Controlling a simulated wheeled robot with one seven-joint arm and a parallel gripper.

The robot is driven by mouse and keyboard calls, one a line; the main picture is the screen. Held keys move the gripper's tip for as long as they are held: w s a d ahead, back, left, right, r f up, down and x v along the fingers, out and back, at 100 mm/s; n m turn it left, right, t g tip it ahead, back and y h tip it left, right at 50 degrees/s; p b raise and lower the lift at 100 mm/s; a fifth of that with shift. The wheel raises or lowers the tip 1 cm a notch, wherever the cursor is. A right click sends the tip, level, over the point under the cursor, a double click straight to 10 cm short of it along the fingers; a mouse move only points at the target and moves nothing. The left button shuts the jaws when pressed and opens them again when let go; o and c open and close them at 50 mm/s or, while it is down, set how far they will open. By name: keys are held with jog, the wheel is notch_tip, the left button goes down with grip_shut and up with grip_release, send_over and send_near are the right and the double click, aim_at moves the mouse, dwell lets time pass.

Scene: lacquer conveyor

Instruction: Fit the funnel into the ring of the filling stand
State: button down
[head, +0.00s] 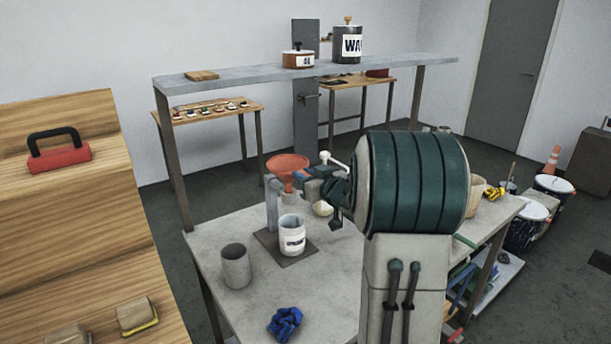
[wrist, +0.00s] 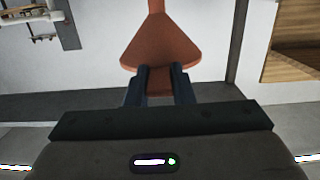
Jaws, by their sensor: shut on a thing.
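The orange funnel (head: 287,168) is upright with its wide mouth up, at the top of the grey filling stand (head: 272,208). My gripper (head: 304,175) comes in from the right and is shut on the funnel's near side. In the wrist view my gripper's two dark fingers (wrist: 163,80) close on the rim side of the funnel (wrist: 160,42). The ring is mostly hidden by the funnel and my arm, so I cannot tell whether the spout is inside it or above it. A white labelled can (head: 291,238) stands below on the stand's dark base plate (head: 270,240).
A grey cup (head: 236,268) and a blue crumpled cloth (head: 285,323) lie on the grey table (head: 320,295). A raised shelf (head: 240,83) runs behind, bearing a pot (head: 298,59) and a dark can (head: 347,45). A wooden unit (head: 60,220) stands at left.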

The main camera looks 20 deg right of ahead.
jog(key=shift+f+b, duration=1.35)
jog(key=shift+f, duration=0.4)
jog(key=c, duration=1.2)
grip_release()
jog(key=shift+o, duration=0.2)
jog(key=shift+s, duration=0.1)
jog(key=b+v, duration=0.1)
jog(key=v, duration=1.2)
jog(key=shift+s, duration=0.3)
jog(key=shift+w, duration=0.1)
